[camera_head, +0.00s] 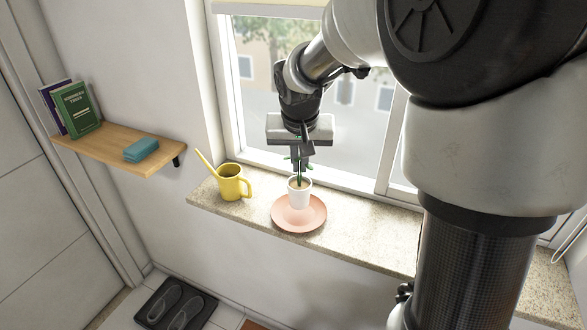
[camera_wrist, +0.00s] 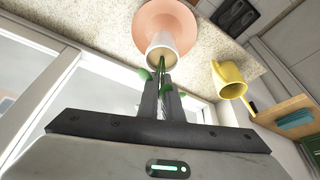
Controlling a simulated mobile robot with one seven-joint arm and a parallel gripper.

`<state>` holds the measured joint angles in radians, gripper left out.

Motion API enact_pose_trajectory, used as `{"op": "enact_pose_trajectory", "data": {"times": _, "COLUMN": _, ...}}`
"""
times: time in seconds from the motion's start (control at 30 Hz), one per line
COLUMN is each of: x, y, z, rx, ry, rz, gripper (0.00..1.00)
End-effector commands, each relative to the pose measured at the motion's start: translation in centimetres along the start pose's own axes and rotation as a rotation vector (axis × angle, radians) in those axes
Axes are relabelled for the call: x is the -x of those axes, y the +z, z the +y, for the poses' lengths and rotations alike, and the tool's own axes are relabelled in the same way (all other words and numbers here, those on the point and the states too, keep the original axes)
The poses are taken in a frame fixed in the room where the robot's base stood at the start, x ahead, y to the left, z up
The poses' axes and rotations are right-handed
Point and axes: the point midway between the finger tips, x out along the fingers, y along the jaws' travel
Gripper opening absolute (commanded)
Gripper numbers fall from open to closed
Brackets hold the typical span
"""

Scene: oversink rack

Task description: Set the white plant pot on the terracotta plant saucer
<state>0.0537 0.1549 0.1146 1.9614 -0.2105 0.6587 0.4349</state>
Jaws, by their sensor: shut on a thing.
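In the wrist view the pot (camera_wrist: 164,43) lies just beyond my fingertips and covers part of the saucer (camera_wrist: 178,14). My gripper (camera_head: 300,166) points down from above the pot. Its fingers (camera_wrist: 161,82) are shut on the green plant stem, with leaves showing beside them. The pot's base is hidden in the wrist view.
A yellow watering can (camera_head: 231,187) stands left of the saucer on the speckled sill (camera_head: 360,229). The window is close behind. A wooden shelf (camera_head: 105,148) with books (camera_head: 76,110) and a teal block (camera_head: 141,150) is at left. The sill right of the saucer is clear.

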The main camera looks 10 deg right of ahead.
Motion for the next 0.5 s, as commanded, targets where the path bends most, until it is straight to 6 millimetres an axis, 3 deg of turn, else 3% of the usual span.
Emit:
{"op": "enact_pose_trajectory", "data": {"times": 0.27, "x": -3.2, "y": 1.4, "z": 0.0, "rx": 0.000, "ry": 0.000, "rz": -0.002, "gripper": 0.00}}
{"op": "enact_pose_trajectory", "data": {"times": 0.5, "x": -3.3, "y": 1.3, "z": 0.0, "rx": 0.000, "ry": -0.001, "rz": 0.002, "gripper": 0.00}}
